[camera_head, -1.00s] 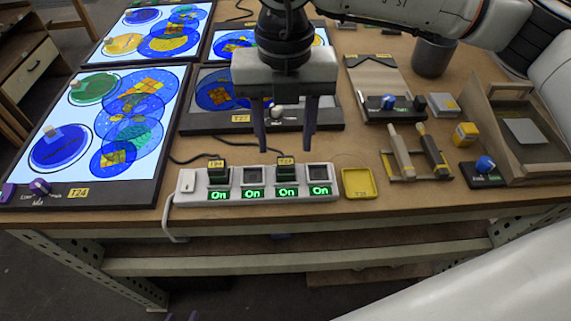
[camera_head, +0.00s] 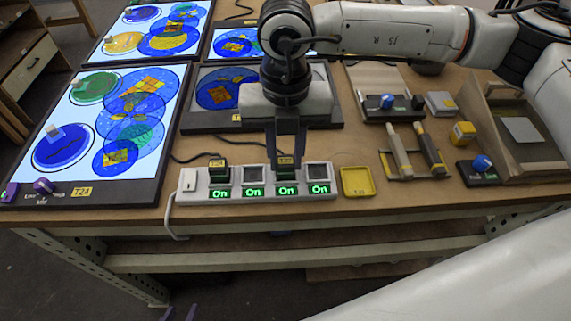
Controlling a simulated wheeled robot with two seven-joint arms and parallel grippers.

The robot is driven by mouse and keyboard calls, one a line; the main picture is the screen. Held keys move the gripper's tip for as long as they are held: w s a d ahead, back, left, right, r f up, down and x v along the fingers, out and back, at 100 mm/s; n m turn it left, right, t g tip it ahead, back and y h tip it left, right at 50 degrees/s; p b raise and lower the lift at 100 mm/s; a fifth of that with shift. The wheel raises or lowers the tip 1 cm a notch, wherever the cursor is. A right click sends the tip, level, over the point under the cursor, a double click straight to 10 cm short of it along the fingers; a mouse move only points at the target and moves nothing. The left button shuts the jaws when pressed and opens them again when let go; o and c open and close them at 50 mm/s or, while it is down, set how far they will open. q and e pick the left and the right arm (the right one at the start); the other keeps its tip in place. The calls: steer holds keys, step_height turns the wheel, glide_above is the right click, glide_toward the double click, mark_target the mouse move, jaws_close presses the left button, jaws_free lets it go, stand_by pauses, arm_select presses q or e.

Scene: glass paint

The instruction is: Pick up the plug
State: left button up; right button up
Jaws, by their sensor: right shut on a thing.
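A white power strip (camera_head: 187,197) lies along the table's front, with several sockets and green "On" labels. A black plug with a yellow tag (camera_head: 286,162) stands in the third socket from the left. My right gripper (camera_head: 286,172) points down at this plug with its fingers closed on its sides. The fingers hide part of the plug. A second tagged black plug (camera_head: 218,172) stands in the first socket. The other two sockets look empty. My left gripper (camera_head: 179,314) shows only its purple fingertips at the bottom edge, spread apart and empty, below the table.
A yellow tray (camera_head: 357,182) sits just right of the strip. Two handled tools (camera_head: 401,150) lie on a rack beyond it. A lit glass panel (camera_head: 62,183) fills the left side. A dark panel (camera_head: 200,120) stands behind the strip, partly behind my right gripper.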

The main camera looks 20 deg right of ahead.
steer(key=shift+r, duration=0.15)
step_height(320, 180, up, 9)
steer(key=b, duration=0.1)
step_height(320, 180, up, 6)
steer(key=p, duration=0.3)
glide_above(285, 161)
stand_by(0.6)
steer(key=shift+d, duration=0.1)
